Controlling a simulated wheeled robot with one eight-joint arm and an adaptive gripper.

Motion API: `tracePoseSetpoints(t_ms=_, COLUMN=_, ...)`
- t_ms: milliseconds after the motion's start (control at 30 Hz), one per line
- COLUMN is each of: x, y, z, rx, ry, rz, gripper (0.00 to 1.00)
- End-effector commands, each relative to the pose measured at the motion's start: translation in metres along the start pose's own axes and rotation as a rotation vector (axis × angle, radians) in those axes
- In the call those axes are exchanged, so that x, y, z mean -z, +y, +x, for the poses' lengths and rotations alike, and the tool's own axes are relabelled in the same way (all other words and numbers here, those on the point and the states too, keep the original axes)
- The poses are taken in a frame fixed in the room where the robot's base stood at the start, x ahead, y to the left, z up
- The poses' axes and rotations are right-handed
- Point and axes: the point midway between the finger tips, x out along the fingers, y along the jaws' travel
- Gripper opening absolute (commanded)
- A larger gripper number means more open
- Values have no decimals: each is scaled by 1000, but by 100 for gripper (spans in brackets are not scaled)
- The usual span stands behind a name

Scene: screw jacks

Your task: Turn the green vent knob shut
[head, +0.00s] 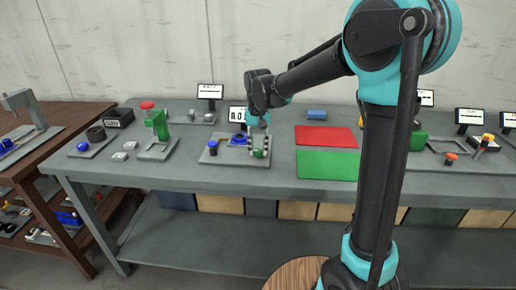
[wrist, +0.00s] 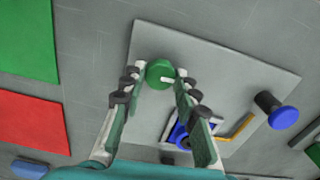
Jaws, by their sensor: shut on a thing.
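The green vent knob (wrist: 160,72) is a round knob with a white pointer mark, on a grey plate (wrist: 240,75). In the wrist view it sits between the fingertips of my gripper (wrist: 161,75), which is shut on it. In the head view the green knob (head: 259,153) shows at the plate's right end, with my gripper (head: 259,142) coming down over it from above. The fingers hide part of the knob's sides.
The same plate carries a blue-topped post (wrist: 283,117), a blue part in a frame (wrist: 180,135) and a yellow bent rod (wrist: 238,128). A green mat (head: 327,164) and a red mat (head: 326,137) lie to the right.

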Motion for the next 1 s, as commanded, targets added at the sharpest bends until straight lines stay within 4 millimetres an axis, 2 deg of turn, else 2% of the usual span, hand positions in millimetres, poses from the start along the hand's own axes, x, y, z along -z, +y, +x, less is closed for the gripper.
tracePoseSetpoints(t_ms=300, x=0, y=0, z=0, rx=0, ry=1, rz=80, gripper=1)
tracePoseSetpoints(t_ms=733, x=0, y=0, z=0, rx=0, ry=1, rz=87, gripper=1)
tracePoseSetpoints(t_ms=767, x=0, y=0, z=0, rx=0, ry=1, rz=87, gripper=32)
tracePoseSetpoints(t_ms=900, x=0, y=0, z=0, rx=0, ry=1, rz=87, gripper=50)
tracePoseSetpoints(t_ms=1000, x=0, y=0, z=0, rx=0, ry=0, rz=87, gripper=51)
